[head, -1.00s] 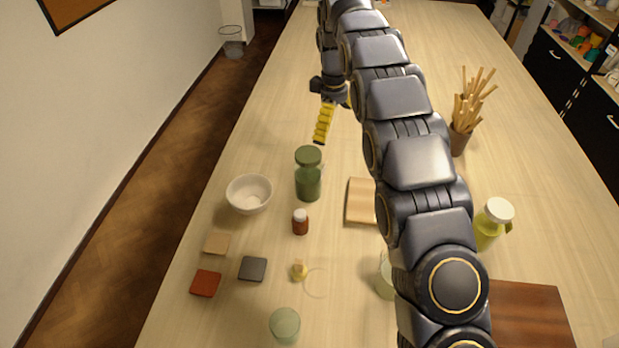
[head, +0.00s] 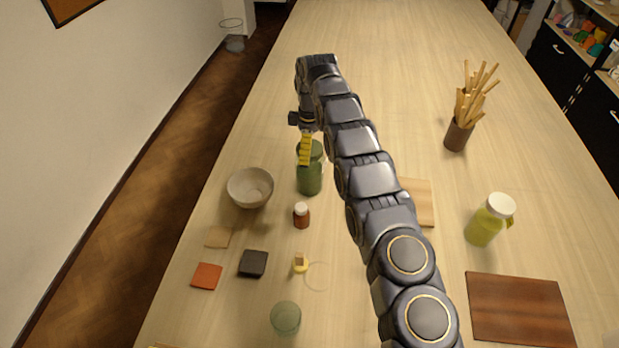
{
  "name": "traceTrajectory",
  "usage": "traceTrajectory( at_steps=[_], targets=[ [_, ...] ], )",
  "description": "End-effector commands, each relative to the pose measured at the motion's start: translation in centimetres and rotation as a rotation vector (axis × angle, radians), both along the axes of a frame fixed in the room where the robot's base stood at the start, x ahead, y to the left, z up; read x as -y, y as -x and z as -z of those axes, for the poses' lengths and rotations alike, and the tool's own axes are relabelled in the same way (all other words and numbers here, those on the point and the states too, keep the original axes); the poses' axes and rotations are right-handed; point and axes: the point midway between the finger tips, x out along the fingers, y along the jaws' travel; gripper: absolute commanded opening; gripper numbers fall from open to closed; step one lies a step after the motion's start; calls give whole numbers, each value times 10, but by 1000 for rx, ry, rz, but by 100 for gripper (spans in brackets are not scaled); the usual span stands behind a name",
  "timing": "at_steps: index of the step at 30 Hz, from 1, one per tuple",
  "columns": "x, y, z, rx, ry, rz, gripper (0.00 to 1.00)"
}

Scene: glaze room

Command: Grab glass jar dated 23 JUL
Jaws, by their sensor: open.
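No date label can be read on any jar, so I cannot tell which one says 23 JUL. A green lidded glass jar (head: 311,181) stands left of my arm. A yellow-green jar with a white lid (head: 486,226) stands to the right. My gripper (head: 304,163) points down, its yellow fingers overlapping the upper part of the green jar in the head view. It is open and holds nothing that I can see. Whether it touches the jar is unclear.
A white bowl (head: 251,188), a small brown bottle (head: 301,217), a green glass (head: 286,319) and flat tiles (head: 253,263) are around the left side. A cup of wooden sticks (head: 459,134) and a dark board (head: 520,309) are at right. The far table is clear.

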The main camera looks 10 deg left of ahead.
Motion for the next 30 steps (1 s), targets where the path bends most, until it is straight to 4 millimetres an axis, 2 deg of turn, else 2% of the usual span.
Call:
traceTrajectory(
  at_steps=[1,4,10,11,12,15,16,30],
  targets=[
    [0,1,9,-3,1,1,100],
    [0,0,19,0,0,1,100],
    [0,0,20,2,0,1,100],
    [0,0,20,2,0,1,96],
    [0,0,20,2,0,1,79],
    [0,0,20,2,0,1,40],
    [0,0,20,2,0,1,38],
    [0,0,17,3,-1,2,35]
  ],
)
